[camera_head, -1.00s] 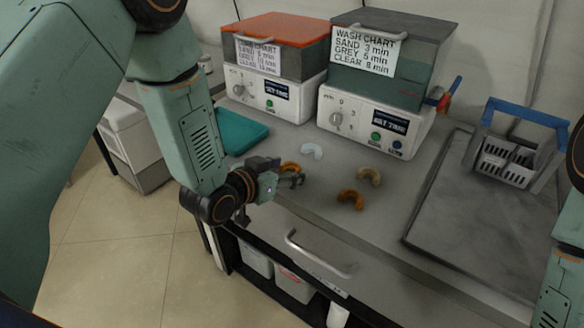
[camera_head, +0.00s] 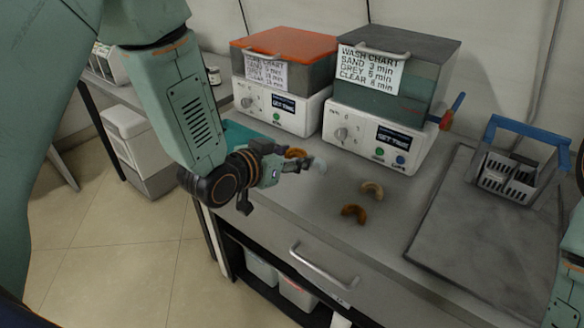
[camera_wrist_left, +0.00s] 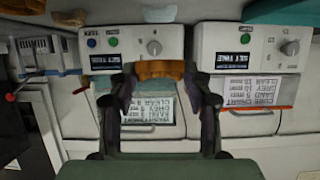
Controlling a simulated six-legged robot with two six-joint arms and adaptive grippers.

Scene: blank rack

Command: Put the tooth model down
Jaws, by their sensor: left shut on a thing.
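My left gripper (camera_head: 285,165) is shut on an orange-brown, arch-shaped tooth model (camera_head: 296,153), above the bench near its front edge. In the left wrist view, which is upside down, the model (camera_wrist_left: 160,70) sits between the two fingertips. In the head view the gripper partly hides it. A pale, clear-looking arch (camera_head: 318,166) lies just right of the gripper. My right gripper is out of view.
Two wash units stand behind, one with an orange lid (camera_head: 290,42), one with a grey lid (camera_head: 405,45). A teal mat (camera_head: 240,135) lies left, partly behind my arm. A blue-handled basket (camera_head: 508,178) stands on a dark grey mat (camera_head: 455,250) at right. Bare bench lies around the arches.

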